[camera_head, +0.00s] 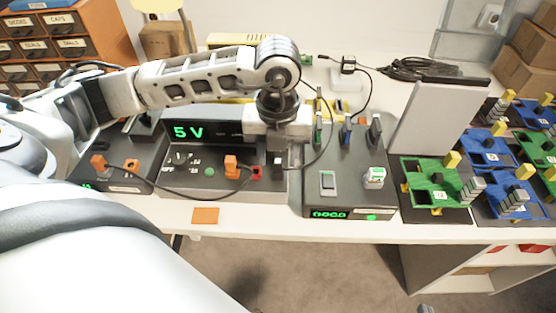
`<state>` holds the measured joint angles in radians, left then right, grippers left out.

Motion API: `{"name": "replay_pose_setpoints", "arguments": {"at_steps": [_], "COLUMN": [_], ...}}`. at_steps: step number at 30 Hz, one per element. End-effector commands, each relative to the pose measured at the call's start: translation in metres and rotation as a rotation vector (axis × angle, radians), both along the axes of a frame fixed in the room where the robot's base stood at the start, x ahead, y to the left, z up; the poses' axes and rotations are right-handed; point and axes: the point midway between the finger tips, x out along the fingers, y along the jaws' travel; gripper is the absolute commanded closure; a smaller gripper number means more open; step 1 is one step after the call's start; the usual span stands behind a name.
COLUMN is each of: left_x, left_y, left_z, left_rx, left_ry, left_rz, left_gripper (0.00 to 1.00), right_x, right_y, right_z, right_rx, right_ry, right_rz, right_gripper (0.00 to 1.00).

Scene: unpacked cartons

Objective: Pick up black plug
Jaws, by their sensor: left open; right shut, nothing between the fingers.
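My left gripper (280,148) points down over the right end of the power supply (240,187), which reads "5 V". It is open, with its fingers low around a small dark plug (278,159); I cannot tell whether they touch it. This looks like the black plug, mostly hidden by the gripper, and a thin black cable loops up from beside it. An orange plug (231,164) stands upright left of it, by a red socket (257,172). Only a small grey tip of my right gripper (425,309) shows at the bottom edge; it is shut and empty.
A dark tester box (345,190) with upright parts stands just right of the gripper. An orange square (205,215) lies at the front edge.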

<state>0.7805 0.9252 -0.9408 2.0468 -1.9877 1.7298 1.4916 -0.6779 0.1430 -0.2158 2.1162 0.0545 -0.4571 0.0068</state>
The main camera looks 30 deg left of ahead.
Motion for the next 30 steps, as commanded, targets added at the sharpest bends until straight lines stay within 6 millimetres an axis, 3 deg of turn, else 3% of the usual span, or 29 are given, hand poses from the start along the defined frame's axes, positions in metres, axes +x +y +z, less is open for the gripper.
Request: {"name": "replay_pose_setpoints", "arguments": {"at_steps": [4,11,16,30], "left_x": [0.0000,0.0003,0.0003,0.0012], "left_y": [-0.0004,-0.0005,-0.0005,-0.0006], "left_z": [-0.0141,-0.0158,-0.0155,-0.0074], "left_rx": [-0.001,-0.002,-0.002,-0.001], "left_ry": [-0.001,-0.001,-0.001,-0.004], "left_rz": [0.000,-0.001,-0.001,0.000], "left_gripper": [0.58,0.58,1.00,1.00], "right_x": [-0.0019,-0.0018,-0.0012,-0.0001], "right_y": [-0.0005,-0.0005,-0.0004,0.0000], "right_z": [-0.0045,-0.0043,-0.0028,-0.0004], "right_rx": [-0.004,-0.005,-0.004,-0.003], "right_ry": [0.010,0.009,0.005,0.000], "right_rz": [0.001,0.001,0.002,0.002], "right_gripper": [1.00,1.00,1.00,1.00]}}
